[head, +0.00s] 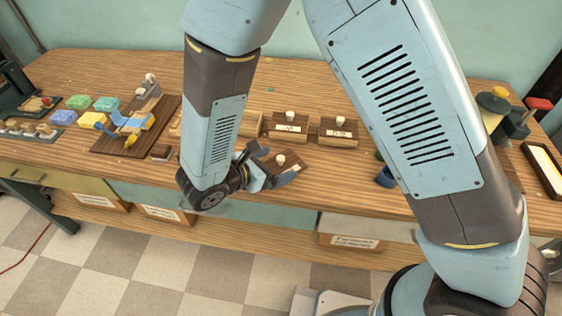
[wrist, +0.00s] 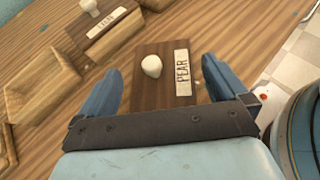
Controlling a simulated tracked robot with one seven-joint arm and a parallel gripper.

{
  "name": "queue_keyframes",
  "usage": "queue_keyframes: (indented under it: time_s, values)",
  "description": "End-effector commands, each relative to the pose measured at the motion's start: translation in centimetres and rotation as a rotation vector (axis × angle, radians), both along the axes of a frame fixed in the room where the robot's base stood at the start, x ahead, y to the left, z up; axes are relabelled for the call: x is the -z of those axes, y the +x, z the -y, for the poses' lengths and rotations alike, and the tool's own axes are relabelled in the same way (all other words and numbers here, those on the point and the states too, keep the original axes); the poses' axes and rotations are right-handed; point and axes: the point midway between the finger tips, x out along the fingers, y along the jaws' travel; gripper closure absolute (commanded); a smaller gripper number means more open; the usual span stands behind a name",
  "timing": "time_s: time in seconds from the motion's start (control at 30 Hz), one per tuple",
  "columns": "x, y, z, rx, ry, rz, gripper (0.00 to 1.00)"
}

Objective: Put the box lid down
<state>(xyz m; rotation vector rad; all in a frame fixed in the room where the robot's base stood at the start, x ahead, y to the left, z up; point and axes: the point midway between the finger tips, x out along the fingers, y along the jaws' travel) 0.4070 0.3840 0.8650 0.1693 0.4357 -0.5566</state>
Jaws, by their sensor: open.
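The box lid (wrist: 142,91) is a dark brown wooden plate with a white round knob and a pale label reading PEAR. In the wrist view it lies flat between the two blue fingers of my gripper (wrist: 161,70), which is open, with a finger on either side. The lid looks to be on or just above the wooden table; I cannot tell which. In the head view the lid (head: 268,157) shows beside my gripper (head: 272,174), close to the table's front edge, partly hidden by it. An open wooden box (wrist: 42,112) stands left of the lid in the wrist view.
Two boxes with knobbed lids, one left (head: 287,129) and one right (head: 338,136), stand behind my gripper. Coloured soap bars (head: 85,102) and a dark board (head: 135,130) lie at the left. My arm hides part of the table.

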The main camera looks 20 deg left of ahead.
Motion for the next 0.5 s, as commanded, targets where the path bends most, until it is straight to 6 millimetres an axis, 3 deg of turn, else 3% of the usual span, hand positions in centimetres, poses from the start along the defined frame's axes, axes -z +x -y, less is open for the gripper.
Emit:
queue_keyframes:
  time_s: [0.3, 0.5]
  values:
    - [-2.7, -4.6, -2.9, -0.003, 0.002, 0.000, 0.00]
    - [-3.6, -6.1, -3.8, -0.001, 0.000, 0.000, 0.00]
